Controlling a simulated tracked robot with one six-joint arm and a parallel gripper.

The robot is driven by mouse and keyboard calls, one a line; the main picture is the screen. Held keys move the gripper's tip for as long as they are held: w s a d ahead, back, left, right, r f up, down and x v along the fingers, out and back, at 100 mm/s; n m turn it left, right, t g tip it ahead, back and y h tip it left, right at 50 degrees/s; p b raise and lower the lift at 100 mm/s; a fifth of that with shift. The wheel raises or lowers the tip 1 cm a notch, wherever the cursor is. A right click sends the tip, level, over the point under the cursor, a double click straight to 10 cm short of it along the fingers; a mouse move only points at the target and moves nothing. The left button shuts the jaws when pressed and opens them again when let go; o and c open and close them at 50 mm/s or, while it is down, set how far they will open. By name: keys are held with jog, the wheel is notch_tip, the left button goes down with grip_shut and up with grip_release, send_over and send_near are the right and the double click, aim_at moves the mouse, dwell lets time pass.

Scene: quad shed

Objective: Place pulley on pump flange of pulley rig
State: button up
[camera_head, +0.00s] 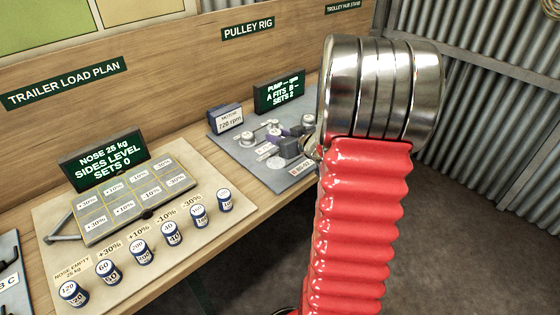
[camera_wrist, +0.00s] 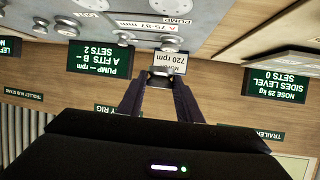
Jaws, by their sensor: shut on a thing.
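The pulley rig (camera_head: 232,152) is a grey board on the bench, with several round metal pulleys and pegs. It also shows upside down at the top of the wrist view (camera_wrist: 205,30). A PUMP label (camera_wrist: 177,20) is on it; I cannot tell which round part is the pump flange. In the wrist view the two dark fingers of my gripper (camera_wrist: 165,82) reach toward the rig, close together in front of the motor sign (camera_wrist: 172,66). They are shut on a pulley, which is barely visible between the tips. My red arm hides part of the rig's right side.
A dark display (camera_head: 280,92) reads PUMP --- rpm, A FITS, B -, SETS 2. The motor block (camera_head: 226,118) stands at the rig's back left. The trailer load plan board (camera_head: 60,212) with several blue-and-white weights lies to the left. A wooden wall rises behind the bench.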

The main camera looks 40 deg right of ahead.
send_over(279, 166)
jog(key=shift+f, duration=3)
jog(key=shift+f, duration=1.9)
jog(key=o, duration=1.1)
jog(key=shift+f, duration=0.1)
